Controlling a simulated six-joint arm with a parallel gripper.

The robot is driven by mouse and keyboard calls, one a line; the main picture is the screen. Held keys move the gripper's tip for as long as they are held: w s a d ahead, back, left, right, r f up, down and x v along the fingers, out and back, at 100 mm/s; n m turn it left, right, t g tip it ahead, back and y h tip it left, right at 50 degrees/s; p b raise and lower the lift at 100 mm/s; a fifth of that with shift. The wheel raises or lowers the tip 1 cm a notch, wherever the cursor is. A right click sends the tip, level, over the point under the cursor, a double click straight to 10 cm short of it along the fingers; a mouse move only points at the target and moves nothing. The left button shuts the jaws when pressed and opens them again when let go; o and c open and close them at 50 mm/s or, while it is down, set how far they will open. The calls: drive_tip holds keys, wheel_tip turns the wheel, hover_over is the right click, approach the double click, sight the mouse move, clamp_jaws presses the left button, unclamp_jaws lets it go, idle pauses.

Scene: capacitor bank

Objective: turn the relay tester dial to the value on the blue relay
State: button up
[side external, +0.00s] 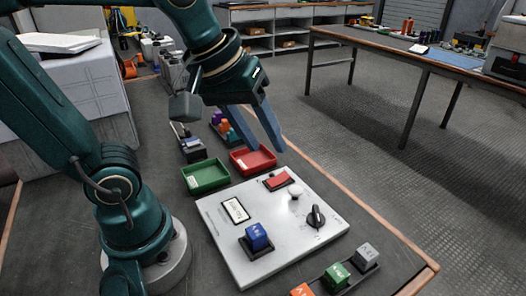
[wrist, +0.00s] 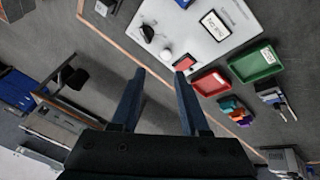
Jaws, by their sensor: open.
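The relay tester (side external: 232,242) is a light grey panel on the dark bench; it also shows in the wrist view (wrist: 202,52). Its black dial (side external: 316,217) is near the right corner, and appears in the wrist view (wrist: 147,33). A blue relay (side external: 257,236) sits in a dark socket on the tester, with white marks too small to read. A display (side external: 236,210), a red switch (side external: 278,180) and a white knob (side external: 294,193) are on the panel. My gripper (side external: 265,130) is open and empty, above and behind the tester, apart from the dial.
A green tray (side external: 206,178) and a red tray (side external: 253,160) stand behind the tester. Grey (side external: 365,256), green (side external: 335,277) and orange (side external: 302,290) relays stand in a rack in front. Several coloured blocks (side external: 222,125) stand farther back. The bench edge (side external: 395,235) runs along the right.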

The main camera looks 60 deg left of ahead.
drive_tip(key=w+d+f+n+g, duration=0.1)
drive_tip(key=w+n+g, duration=0.15)
drive_tip(key=w, duration=0.35)
drive_tip(key=n+g, duration=0.3)
hover_over(317, 212)
drive_tip(key=shift+m+t, duration=0.25)
wheel_tip(317, 212, down, 10)
drive_tip(key=shift+f, duration=2.75)
clamp_jaws()
